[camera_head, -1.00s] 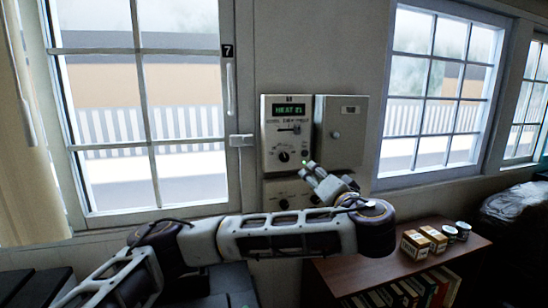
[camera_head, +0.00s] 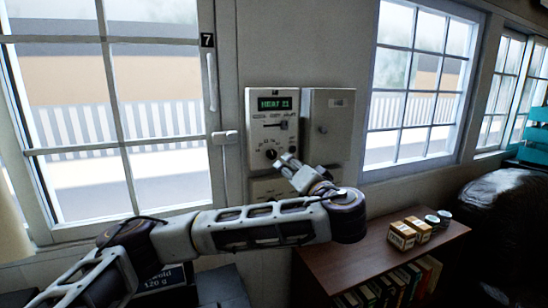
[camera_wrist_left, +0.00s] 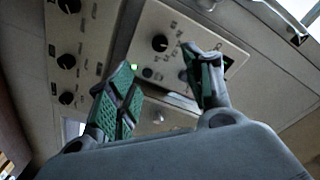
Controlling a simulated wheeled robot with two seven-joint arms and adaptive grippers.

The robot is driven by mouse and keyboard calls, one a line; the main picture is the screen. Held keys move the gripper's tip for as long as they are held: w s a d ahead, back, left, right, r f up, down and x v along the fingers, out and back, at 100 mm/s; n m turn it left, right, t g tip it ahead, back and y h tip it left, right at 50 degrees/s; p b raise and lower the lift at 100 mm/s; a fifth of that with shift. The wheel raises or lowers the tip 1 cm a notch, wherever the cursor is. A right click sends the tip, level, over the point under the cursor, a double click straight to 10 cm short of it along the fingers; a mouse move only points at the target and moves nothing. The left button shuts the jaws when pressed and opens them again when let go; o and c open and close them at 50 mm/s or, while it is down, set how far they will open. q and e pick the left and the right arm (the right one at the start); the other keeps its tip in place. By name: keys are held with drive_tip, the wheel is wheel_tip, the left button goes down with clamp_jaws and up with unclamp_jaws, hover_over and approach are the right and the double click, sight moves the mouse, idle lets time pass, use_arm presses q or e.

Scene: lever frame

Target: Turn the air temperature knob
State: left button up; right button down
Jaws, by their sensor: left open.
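A pale control panel (camera_head: 273,128) hangs on the wall between two windows. Its green display (camera_head: 274,103) reads HEAT with a number I cannot read surely. A black round knob (camera_head: 271,154) sits low on the panel; a black knob (camera_wrist_left: 160,43) also shows in the left wrist view, with its label too small to read. My left gripper (camera_head: 285,161) is just right of and slightly below the panel's knob. In the left wrist view its green-padded fingers (camera_wrist_left: 164,74) are spread and empty, and no contact with a knob shows. My right gripper is out of view.
A closed grey box (camera_head: 329,125) adjoins the panel on the right. A lower panel (camera_head: 266,187) is partly behind my arm; several knobs (camera_wrist_left: 66,61) line another face in the wrist view. A bookshelf (camera_head: 378,256) holds boxes (camera_head: 402,235) and cans (camera_head: 432,221).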

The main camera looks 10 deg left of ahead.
sight(273, 156)
use_arm(q)
drive_tip(key=p+x, duration=0.3)
drive_tip(key=x, duration=0.9)
drive_tip(key=shift+a+r, duration=0.1)
drive_tip(key=shift+r, duration=0.05)
drive_tip(key=shift+p+x, duration=0.45)
drive_tip(key=shift+x, duration=0.45)
drive_tip(key=c, duration=1.1)
drive_tip(key=shift+o, duration=0.2)
drive_tip(key=shift+f, duration=0.2)
